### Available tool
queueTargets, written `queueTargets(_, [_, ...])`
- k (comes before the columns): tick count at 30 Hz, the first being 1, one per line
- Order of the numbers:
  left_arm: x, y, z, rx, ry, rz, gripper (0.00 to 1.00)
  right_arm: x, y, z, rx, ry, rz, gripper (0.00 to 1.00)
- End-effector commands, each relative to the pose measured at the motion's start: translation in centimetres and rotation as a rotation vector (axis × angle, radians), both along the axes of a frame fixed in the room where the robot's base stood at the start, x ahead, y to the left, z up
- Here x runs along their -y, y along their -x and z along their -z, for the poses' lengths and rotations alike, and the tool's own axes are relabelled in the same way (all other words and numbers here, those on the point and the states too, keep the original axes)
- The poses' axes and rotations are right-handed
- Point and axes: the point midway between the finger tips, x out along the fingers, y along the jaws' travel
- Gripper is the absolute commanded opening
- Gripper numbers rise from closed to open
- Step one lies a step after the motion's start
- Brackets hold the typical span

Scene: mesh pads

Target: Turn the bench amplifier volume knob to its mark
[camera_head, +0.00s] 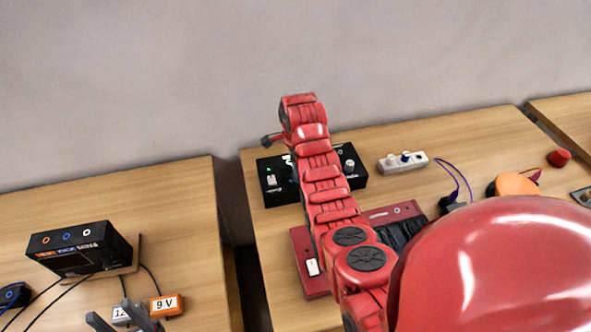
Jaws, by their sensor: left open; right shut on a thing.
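A black box with light knobs or switches on its top (360,180), likely the bench amplifier, stands near the back edge of the middle table. A white knob (349,165) shows at its right and a light switch or knob (271,181) at its left. My red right arm crosses in front of the box's middle. Only a dark part of my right gripper (270,140) seems to stick out beside the wrist. Its fingers, what they hold and any volume mark are hidden behind my arm. My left gripper (122,322) is open at the bottom left, its grey fingers beside small labelled blocks.
A black box with coloured sockets (75,248) and an orange "9 V" block (166,306) are on the left table. A white strip (402,162) and red button (559,157) stand right. A gap separates the tables.

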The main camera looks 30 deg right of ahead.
Motion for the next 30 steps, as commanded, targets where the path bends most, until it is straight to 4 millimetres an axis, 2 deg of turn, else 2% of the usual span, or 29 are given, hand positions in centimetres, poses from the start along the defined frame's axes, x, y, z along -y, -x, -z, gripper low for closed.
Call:
queueTargets(9, [0.0,0.0,0.01,0.0,0.0,0.0,0.5,0.0,0.01,0.01,0.0,0.0,0.112,0.0])
queueTargets(25, [0.0,0.0,0.01,0.0,0.0,0.0,0.5,-0.01,0.0,0.0,0.0,0.0,0.132,0.0])
queueTargets(26, [0.0,0.01,0.01,0.0,0.0,0.0,0.5,-0.01,0.0,0.0,0.0,0.0,0.132,0.39])
queueTargets(30, [0.0,0.0,0.01,0.0,0.0,0.0,0.5,-0.01,0.0,0.0,0.0,0.0,0.131,0.64])
